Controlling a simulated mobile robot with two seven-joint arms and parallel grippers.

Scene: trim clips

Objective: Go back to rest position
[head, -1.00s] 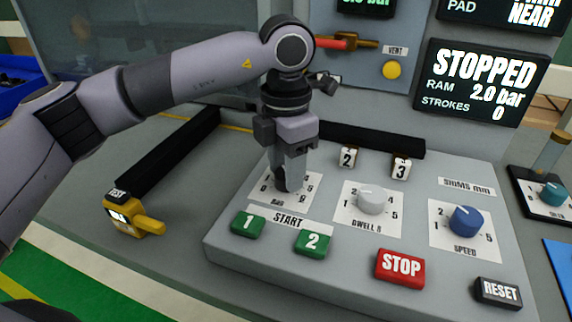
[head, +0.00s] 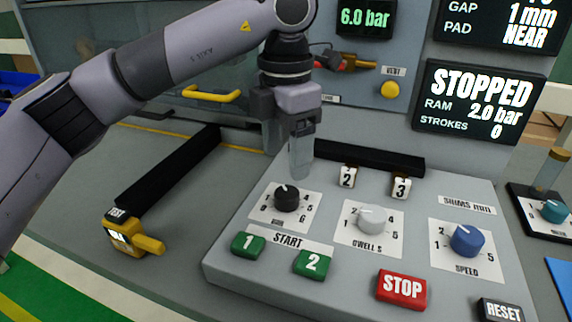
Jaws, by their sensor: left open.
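My left gripper (head: 288,170) hangs over the control panel (head: 300,222), pointing down. Its jaws are open and empty, a little above and behind the black knob (head: 287,199). The knob is fully visible and apart from the fingers. My left arm reaches in from the left edge. My right gripper is out of the picture.
The panel carries a grey dwell knob (head: 369,217), a blue speed knob (head: 467,240), green start buttons (head: 313,262), a red stop button (head: 401,288) and a reset button (head: 501,310). A yellow tester (head: 131,236) stands left. A display (head: 478,100) reads STOPPED, 2.0 bar.

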